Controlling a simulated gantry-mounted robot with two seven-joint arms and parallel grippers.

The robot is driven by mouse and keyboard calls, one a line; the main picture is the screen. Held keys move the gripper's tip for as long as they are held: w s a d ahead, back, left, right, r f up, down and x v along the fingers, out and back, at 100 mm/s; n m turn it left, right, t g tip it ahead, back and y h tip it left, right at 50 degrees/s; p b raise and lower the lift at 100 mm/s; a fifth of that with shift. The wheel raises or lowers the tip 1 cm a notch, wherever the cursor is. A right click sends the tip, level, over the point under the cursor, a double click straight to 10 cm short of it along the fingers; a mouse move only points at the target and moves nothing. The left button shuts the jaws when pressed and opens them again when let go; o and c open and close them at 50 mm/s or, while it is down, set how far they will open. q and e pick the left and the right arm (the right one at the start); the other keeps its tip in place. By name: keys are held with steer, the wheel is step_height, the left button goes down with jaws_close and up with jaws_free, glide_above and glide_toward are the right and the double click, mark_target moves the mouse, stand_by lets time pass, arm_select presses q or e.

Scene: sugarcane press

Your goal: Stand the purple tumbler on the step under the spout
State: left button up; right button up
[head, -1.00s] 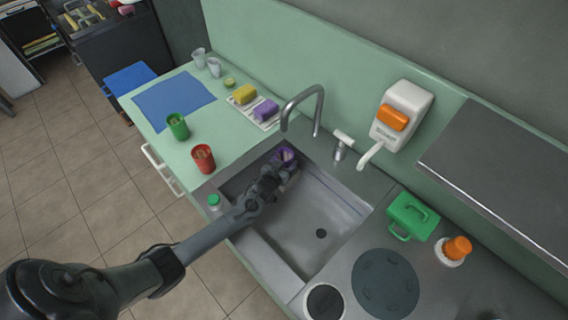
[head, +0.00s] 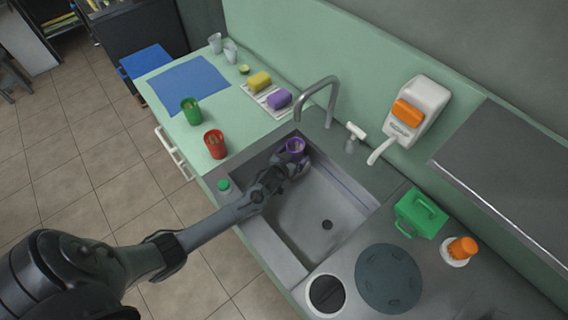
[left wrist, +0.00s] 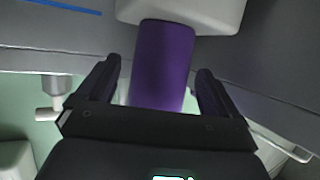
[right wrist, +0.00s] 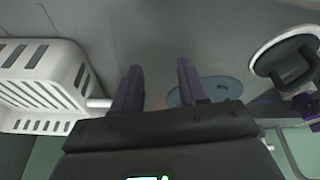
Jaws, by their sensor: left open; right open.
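The purple tumbler (head: 296,146) stands upright at the far left corner of the sink, near the tap's curved spout (head: 319,86). In the left wrist view the tumbler (left wrist: 163,65) has its base end against a pale block (left wrist: 215,12), which looks like the step; the head view mostly hides this contact. My left gripper (head: 276,178) is open, its fingers to either side of the tumbler with gaps showing in the left wrist view. My right gripper (right wrist: 158,85) is open and empty in the right wrist view; the head view does not show it.
The sink (head: 318,205) is otherwise clear. Red (head: 214,144) and green (head: 191,111) cups stand on the counter at left. Yellow (head: 259,81) and purple (head: 279,99) sponges lie behind. A green box (head: 420,214) is at right. A white rack (right wrist: 40,85) shows in the right wrist view.

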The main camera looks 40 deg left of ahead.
arm_select(q)
steer(key=p+v, duration=0.2)
steer(key=v, duration=0.8)
